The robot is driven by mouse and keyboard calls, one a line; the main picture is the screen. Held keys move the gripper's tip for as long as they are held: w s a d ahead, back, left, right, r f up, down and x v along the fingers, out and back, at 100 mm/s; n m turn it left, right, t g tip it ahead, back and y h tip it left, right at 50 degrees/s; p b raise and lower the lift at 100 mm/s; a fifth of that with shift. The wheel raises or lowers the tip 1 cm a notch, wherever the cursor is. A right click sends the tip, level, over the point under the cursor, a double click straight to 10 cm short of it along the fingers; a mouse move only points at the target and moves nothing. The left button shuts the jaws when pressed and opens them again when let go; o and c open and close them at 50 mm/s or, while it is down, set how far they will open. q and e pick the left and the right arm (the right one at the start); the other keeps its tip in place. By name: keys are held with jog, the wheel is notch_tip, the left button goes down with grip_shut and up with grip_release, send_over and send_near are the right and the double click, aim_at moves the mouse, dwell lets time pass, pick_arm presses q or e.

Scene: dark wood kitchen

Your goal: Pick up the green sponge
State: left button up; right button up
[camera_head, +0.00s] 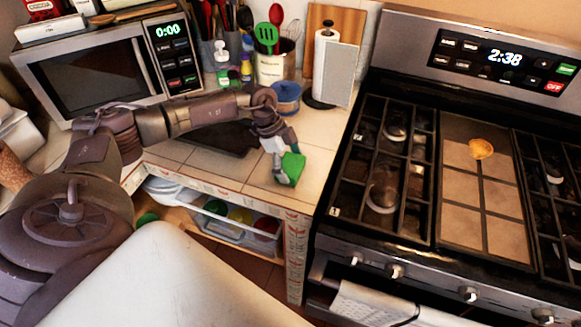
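The green sponge (293,167) is at the end of my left arm, above the tiled counter close to the stove's left side. My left gripper (281,163) is at the sponge, with its fingers around the sponge's left side and lower edge. It looks shut on the sponge. Whether the sponge's lower end touches the counter is hard to tell from this angle. My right gripper is not in view.
A microwave (95,70) stands at the back left. A paper towel holder (326,65), a blue-lidded tub (286,98) and a utensil crock (274,67) stand behind the gripper. The stove (440,180) is at right. An open shelf with bowls (238,214) lies below the counter.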

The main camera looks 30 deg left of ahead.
aim_at(296, 165)
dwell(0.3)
pick_arm(q)
jog(key=shift+w+r, duration=0.1)
jog(key=shift+r, duration=0.45)
notch_tip(296, 165, up, 3)
jog(key=shift+f+b, duration=0.15)
jog(key=shift+b, duration=0.6)
jog(key=d+r+b, duration=0.2)
jog(key=d+r, duration=0.5)
jog(key=d, duration=0.4)
jog(key=shift+d, duration=0.4)
jog(key=shift+o, duration=0.3)
jog(key=shift+s+r, duration=0.1)
jog(key=shift+s, duration=0.1)
